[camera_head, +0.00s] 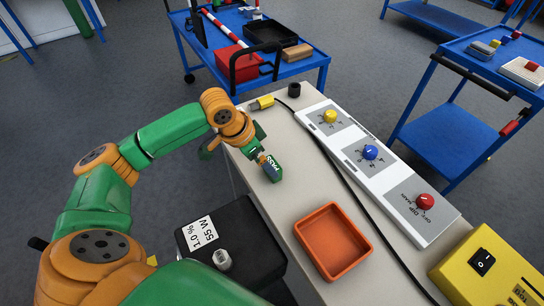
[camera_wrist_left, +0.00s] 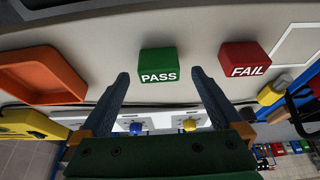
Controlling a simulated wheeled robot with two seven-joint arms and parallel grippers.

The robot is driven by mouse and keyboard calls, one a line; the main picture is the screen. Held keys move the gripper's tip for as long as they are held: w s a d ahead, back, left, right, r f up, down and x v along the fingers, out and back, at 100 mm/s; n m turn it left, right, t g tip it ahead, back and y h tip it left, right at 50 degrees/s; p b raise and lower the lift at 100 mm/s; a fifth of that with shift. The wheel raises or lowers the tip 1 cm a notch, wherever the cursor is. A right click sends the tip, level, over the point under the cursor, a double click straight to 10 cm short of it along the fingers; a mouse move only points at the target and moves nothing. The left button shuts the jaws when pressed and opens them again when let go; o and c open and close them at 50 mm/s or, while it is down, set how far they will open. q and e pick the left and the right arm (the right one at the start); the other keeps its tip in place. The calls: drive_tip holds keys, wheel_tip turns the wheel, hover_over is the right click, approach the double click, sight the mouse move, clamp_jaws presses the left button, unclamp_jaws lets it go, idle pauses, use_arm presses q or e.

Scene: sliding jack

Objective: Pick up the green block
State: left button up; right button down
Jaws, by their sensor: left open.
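The green block (camera_wrist_left: 158,62), lettered PASS, lies on the pale bench top. In the left wrist view it sits between and just beyond the tips of my left gripper (camera_wrist_left: 160,76), which is open and empty. In the head view the green block (camera_head: 274,172) is close to the end of my left arm, partly covered by the gripper (camera_head: 262,156). A red block (camera_wrist_left: 245,58), lettered FAIL, lies to the right of the green block in the wrist view, with a gap between them. My right gripper is not in view.
An orange tray (camera_head: 333,241) stands on the bench (camera_head: 298,195). A white panel with yellow, blue and red knobs (camera_head: 371,153) runs along the far side, with a black cable in front. A yellow switch box (camera_head: 482,268) is at the lower right. A black box (camera_head: 238,237) stands left of the bench.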

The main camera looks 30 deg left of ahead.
use_arm(q)
drive_tip(key=x, duration=0.5)
drive_tip(key=shift+w+d+f, duration=0.15)
drive_tip(key=shift+w+d, duration=0.15)
drive_tip(key=shift+w, duration=0.05)
drive_tip(key=shift+s, duration=0.15)
drive_tip(key=c, duration=1.3)
drive_tip(key=shift+r, duration=0.2)
